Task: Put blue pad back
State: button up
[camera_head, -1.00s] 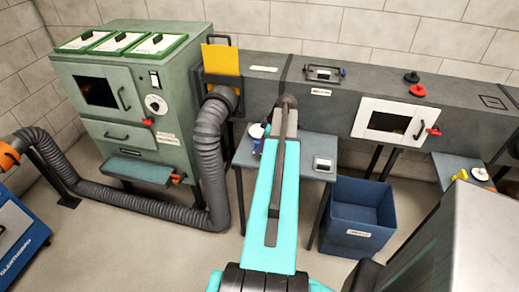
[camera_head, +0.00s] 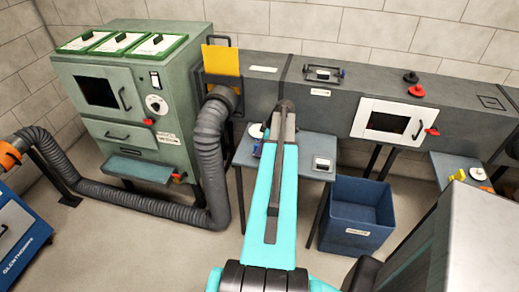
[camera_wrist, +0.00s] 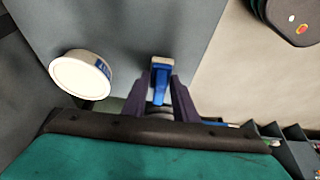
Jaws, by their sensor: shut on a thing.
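My gripper (camera_wrist: 160,98) is shut on a small blue piece with a pale top, which looks like the blue pad (camera_wrist: 160,83). It is held between the two dark fingers in the wrist view, over or at the grey table; I cannot tell whether it touches. A white round tin or disc (camera_wrist: 80,76) with a blue mark on its side stands left of the fingers, apart from them.
A blue bin (camera_head: 357,228) is on the floor to the right. A green cabinet (camera_head: 180,95) with a ribbed hose (camera_head: 208,150) stands left.

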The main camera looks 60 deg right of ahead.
jog(key=shift+f, duration=0.35)
jog(key=shift+f, duration=0.2)
jog(key=o, duration=1)
jog(key=shift+r, duration=0.1)
jog(key=shift+c, duration=0.2)
jog(key=shift+r, duration=0.15)
jog(key=b+v, duration=0.3)
jog(key=v, duration=0.9)
jog(key=shift+w, duration=0.1)
